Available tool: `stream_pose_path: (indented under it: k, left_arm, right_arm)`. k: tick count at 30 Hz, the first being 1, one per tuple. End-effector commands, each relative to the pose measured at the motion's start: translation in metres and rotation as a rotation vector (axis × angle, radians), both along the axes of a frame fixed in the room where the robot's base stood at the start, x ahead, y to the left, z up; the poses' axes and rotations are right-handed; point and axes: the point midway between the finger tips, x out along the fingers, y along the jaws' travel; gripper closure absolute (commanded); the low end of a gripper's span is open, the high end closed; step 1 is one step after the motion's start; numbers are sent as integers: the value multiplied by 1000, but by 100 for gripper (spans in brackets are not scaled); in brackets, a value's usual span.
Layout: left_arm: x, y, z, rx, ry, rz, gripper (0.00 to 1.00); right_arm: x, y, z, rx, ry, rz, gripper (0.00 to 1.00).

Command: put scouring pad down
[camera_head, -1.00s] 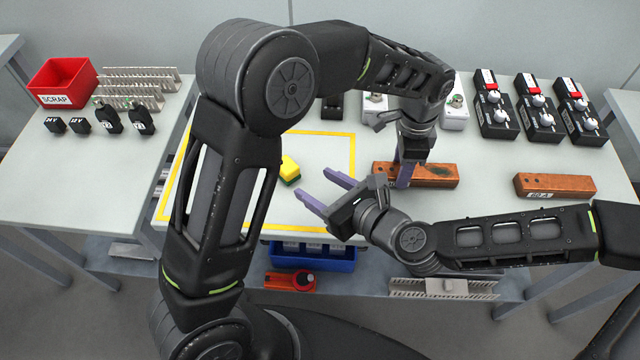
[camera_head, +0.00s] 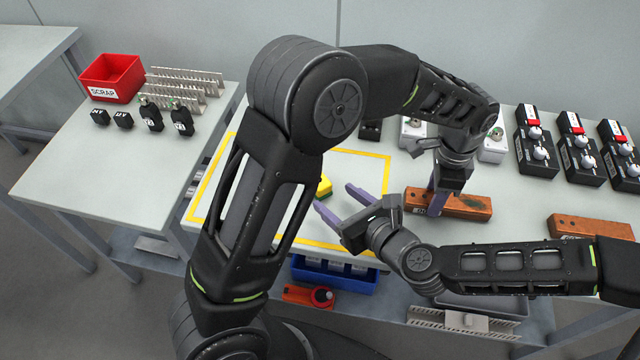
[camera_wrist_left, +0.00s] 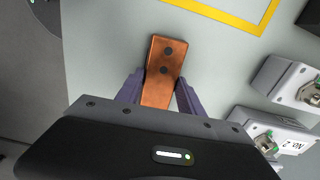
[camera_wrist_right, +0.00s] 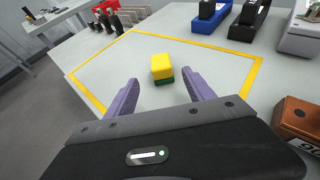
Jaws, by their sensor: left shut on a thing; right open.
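The scouring pad, a yellow block with a green underside (camera_wrist_right: 162,68), rests on the table inside the yellow outline, seen in the right wrist view. In the head view the pad (camera_head: 325,186) is partly hidden behind my arm. My right gripper (camera_head: 334,196) is open and empty, its purple fingers pointing toward the pad but apart from it. My left gripper (camera_head: 437,200) points down and is shut on a brown block with dark holes (camera_wrist_left: 163,70). That block (camera_head: 465,206) lies on the table to the right of the outline.
A second brown block (camera_head: 585,228) lies further right. Black and grey switch boxes stand along the back. A red scrap bin (camera_head: 112,78), metal ducts and small black parts are at the left. A blue bin (camera_head: 333,274) sits below the front edge. The outlined area is mostly clear.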

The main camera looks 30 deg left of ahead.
Motion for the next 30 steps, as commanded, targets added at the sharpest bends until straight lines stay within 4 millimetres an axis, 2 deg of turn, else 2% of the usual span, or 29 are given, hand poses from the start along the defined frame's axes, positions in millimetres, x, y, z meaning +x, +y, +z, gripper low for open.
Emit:
stream_pose_path:
  k: [3, 6, 20, 30]
  left_arm:
    - [0, 0, 0, 0, 0, 0, 100]
    - [0, 0, 0, 0, 0, 0, 100]
    - [0, 0, 0, 0, 0, 0, 100]
    - [0, 0, 0, 0, 0, 0, 100]
  right_arm:
    - [7, 17, -8, 0, 0, 2, 38]
    - [12, 25, -12, -1, 0, 1, 38]
    - [16, 32, -15, 0, -1, 3, 38]
    - [37, 66, -32, -2, -1, 2, 38]
